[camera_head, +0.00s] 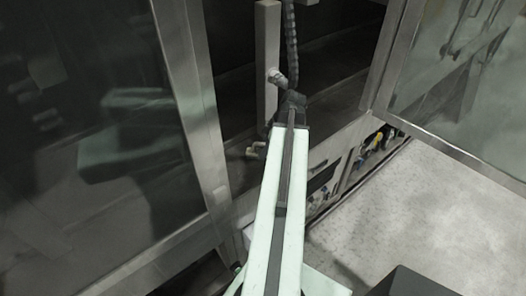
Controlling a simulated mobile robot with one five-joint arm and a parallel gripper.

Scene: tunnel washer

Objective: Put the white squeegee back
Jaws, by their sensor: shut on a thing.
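The white squeegee (267,50) looks like a long pale bar, held nearly upright at the top centre, with its top end at the picture's edge. A short stub joins its right side and leads to my dark gripper (291,100) at the far end of my pale arm. My gripper is shut on the squeegee by this stub. The fingertips are small and dark, and my arm hides part of the grip. The squeegee is in front of the dark opening of the washer (228,70). I cannot tell whether it touches anything there.
A grey ribbed hose (292,45) hangs just right of the squeegee. A dark glass panel (95,130) stands on the left, and a metal-framed glass door (465,75) stands on the right. Light floor (420,205) lies open at lower right.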

